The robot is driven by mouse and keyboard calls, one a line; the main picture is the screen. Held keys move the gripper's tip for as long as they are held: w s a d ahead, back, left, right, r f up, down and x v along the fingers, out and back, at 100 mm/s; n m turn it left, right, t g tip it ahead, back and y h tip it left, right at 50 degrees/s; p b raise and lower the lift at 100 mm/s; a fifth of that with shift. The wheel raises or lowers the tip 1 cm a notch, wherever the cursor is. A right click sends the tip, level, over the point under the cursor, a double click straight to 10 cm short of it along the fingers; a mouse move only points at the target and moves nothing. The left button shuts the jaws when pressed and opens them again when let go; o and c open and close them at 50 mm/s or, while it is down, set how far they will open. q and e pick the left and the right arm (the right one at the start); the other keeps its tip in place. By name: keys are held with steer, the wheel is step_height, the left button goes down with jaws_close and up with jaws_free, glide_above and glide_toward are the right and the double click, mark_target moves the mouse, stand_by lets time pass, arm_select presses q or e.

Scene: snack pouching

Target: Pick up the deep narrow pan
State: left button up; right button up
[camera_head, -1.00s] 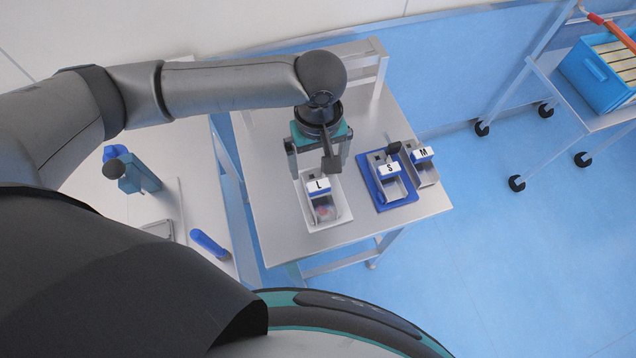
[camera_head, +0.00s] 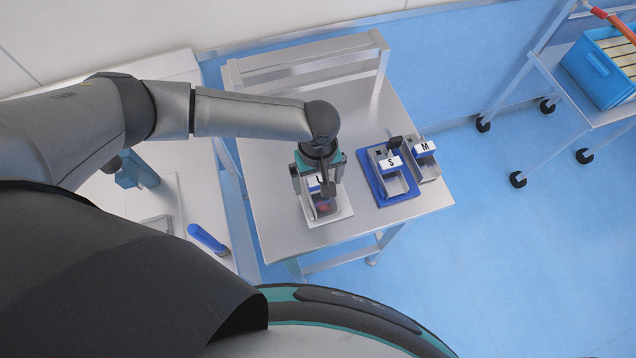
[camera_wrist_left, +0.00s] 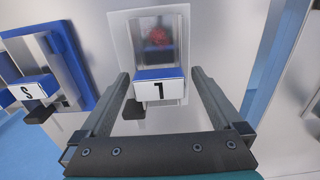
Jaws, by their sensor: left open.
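In the left wrist view the labelled pan (camera_wrist_left: 156,52) lies between and just beyond the fingers. My left gripper (camera_head: 317,186) is open above this pan, pointing down, with one finger to each side. In the left wrist view the gripper (camera_wrist_left: 158,76) has nothing clamped between its fingers. In the head view it partly hides the pan and its label. My right gripper is not in view.
To the right, an S-labelled pan (camera_head: 397,182) stands on a blue mat (camera_head: 412,198), with an M-labelled pan (camera_head: 429,170) beside it. The metal table (camera_head: 270,205) is bare to the left. A raised rack (camera_head: 305,62) stands along its back edge.

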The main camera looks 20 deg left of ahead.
arm_select(q)
jaws_close()
stand_by(0.8)
